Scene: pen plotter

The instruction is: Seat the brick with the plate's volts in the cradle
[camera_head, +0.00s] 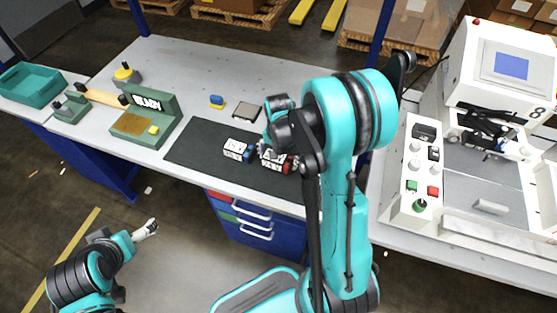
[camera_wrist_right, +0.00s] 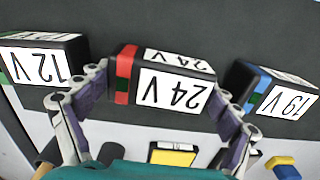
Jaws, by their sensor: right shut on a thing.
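My right gripper (camera_wrist_right: 158,98) has its fingers on both ends of a dark brick (camera_wrist_right: 180,88) with a red stripe and white "24 V" labels. In the head view this brick (camera_head: 273,164) is over the dark mat, partly hidden by my right gripper (camera_head: 276,153). I cannot tell if it touches the mat. A blue-striped "19 V" brick (camera_wrist_right: 278,94) sits beside it, also in the head view (camera_head: 238,149). A green-striped "12 V" brick (camera_wrist_right: 42,62) is on the other side. I cannot make out the rating plate or cradle for certain. My left gripper (camera_head: 147,228) hangs off the bench, jaws unclear.
The dark mat (camera_head: 200,143) lies on the grey bench. A green stand marked "READY" (camera_head: 148,104) is at left, near a teal bin (camera_head: 30,84). A small square item (camera_head: 245,110) and a yellow-blue piece (camera_head: 217,101) lie behind the mat. The plotter (camera_head: 503,65) and button panel (camera_head: 418,165) are at right.

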